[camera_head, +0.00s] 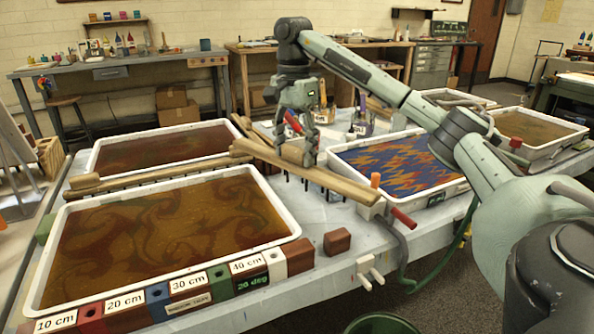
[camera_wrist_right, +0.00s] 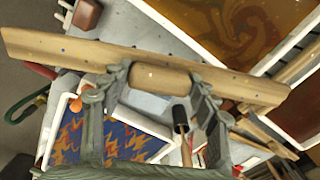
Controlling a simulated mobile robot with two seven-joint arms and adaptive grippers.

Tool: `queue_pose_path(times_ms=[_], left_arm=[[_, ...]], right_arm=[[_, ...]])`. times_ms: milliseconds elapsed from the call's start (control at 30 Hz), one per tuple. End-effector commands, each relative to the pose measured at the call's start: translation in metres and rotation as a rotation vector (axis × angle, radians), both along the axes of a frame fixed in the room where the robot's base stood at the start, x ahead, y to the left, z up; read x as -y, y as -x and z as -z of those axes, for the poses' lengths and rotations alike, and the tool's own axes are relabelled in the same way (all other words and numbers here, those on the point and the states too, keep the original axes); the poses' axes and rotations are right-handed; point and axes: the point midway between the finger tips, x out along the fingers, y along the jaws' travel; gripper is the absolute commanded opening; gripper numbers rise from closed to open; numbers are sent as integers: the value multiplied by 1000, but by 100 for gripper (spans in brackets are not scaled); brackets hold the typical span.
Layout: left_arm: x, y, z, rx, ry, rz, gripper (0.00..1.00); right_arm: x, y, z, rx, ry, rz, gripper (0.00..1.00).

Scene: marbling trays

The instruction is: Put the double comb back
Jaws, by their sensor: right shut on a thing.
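The double comb (camera_head: 335,181) is a long light wooden bar with dark pins pointing down. It hangs slantwise over the gap between the front left tray and the blue patterned tray. My right gripper (camera_head: 297,148) is shut on its rounded wooden handle. In the right wrist view, the comb's bar (camera_wrist_right: 70,51) runs across the picture, with the handle (camera_wrist_right: 160,79) between the fingers of my right gripper (camera_wrist_right: 159,84). The comb appears to be held above the table; the exact gap under its pins is unclear. My left gripper is out of view.
Another comb (camera_head: 160,180) lies between the two left trays. The front left tray (camera_head: 285,232) holds brown swirled liquid; the blue and orange tray (camera_head: 432,196) stands to the right. A brown block (camera_head: 337,241), plugs (camera_head: 369,270) and a red-handled tool (camera_head: 403,217) are near the front edge.

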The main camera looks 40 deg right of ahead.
Motion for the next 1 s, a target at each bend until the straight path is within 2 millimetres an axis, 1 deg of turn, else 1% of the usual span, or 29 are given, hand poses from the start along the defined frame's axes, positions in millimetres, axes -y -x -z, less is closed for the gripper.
queue_pose_path(times_ms=[33,100,167,300,433,633,733,1000], left_arm=[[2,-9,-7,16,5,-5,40],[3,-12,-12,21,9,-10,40],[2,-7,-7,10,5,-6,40],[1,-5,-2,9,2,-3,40],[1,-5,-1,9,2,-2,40],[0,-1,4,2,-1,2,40],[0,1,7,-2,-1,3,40],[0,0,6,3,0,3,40]], right_arm=[[8,-7,8,-1,-3,3,37],[19,-13,15,-2,-2,2,37],[26,-18,17,0,-2,2,37],[34,-23,24,1,0,-1,37],[35,-24,35,-1,1,-1,37],[35,-23,62,-1,0,-1,37],[35,-24,65,2,0,-1,37],[35,-23,68,1,0,-1,37]])
